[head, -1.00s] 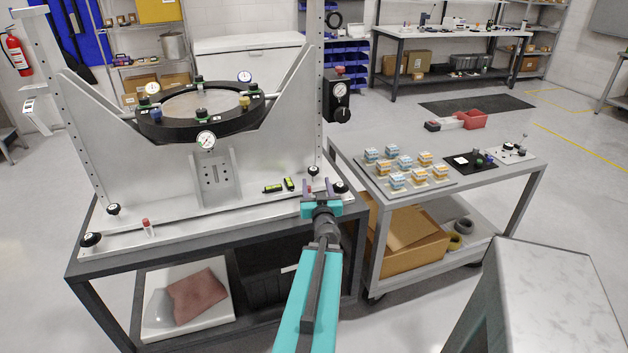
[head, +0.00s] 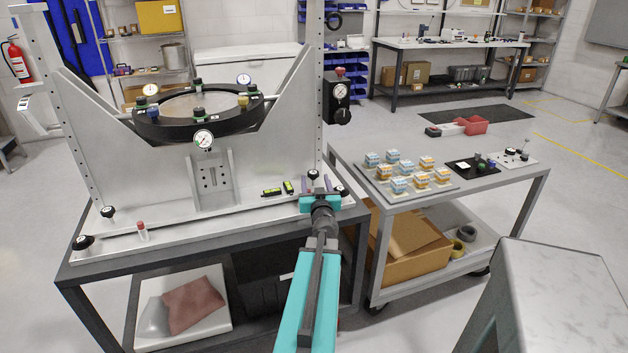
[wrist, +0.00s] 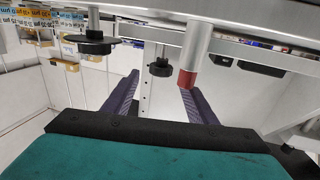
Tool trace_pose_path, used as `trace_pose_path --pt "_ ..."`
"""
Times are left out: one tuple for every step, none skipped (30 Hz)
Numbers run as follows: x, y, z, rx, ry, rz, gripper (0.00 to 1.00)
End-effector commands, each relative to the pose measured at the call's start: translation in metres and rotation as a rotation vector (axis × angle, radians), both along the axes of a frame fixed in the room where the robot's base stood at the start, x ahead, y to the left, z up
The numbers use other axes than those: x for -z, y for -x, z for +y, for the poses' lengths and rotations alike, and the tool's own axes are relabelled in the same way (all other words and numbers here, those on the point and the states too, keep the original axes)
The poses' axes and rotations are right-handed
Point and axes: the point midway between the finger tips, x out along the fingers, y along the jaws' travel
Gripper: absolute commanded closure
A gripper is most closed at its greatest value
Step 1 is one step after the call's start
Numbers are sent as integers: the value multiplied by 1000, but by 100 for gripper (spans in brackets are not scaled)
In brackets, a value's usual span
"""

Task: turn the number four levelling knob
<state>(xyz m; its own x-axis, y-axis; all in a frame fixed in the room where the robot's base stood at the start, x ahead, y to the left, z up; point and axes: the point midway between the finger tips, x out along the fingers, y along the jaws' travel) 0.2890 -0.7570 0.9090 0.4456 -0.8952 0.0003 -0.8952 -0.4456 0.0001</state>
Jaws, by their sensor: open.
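Small black knobs stand on the mirror fixture's base plate (head: 180,228): two at its left end (head: 107,212) (head: 83,243), one near my gripper (head: 313,174), and one at the right corner (head: 341,190). I cannot read which is number four. My gripper (head: 321,184) is open over the right end of the plate. In the wrist view, the purple fingers (wrist: 159,88) are apart and empty. A black knob (wrist: 160,68) shows between them, a red-tipped grey post (wrist: 190,65) by the right finger, and a larger black knob (wrist: 90,43) left of them. Contact is not visible.
The round mirror (head: 197,106) in its black ring stands above the plate. A gauge box (head: 340,98) hangs on the upright. A cart (head: 500,178) with small blocks stands to the right.

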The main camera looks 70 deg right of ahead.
Motion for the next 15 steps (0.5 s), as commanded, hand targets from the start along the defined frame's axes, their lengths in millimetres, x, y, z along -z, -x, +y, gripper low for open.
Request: trace_pose_path --pt "0 -3 -6 0 0 0 48" --pt "0 -4 -9 0 0 0 48" --pt "0 -5 -12 0 0 0 48" --pt "0 -6 -14 0 0 0 48" --pt "0 -7 -16 0 0 0 48" --pt "0 -8 -18 0 0 0 48" --pt "0 -9 -20 1 -1 0 48" --pt "0 -10 -21 1 -1 0 48" --pt "0 -11 -23 1 -1 0 48" --pt "0 -12 -24 1 -1 0 48" --pt "0 -12 -25 1 -1 0 48" --pt "0 -13 -26 0 -1 0 48" --pt "0 -13 -27 0 -1 0 48" --pt "0 -13 -27 0 -1 0 48" --pt "0 -14 -28 0 -1 0 48"
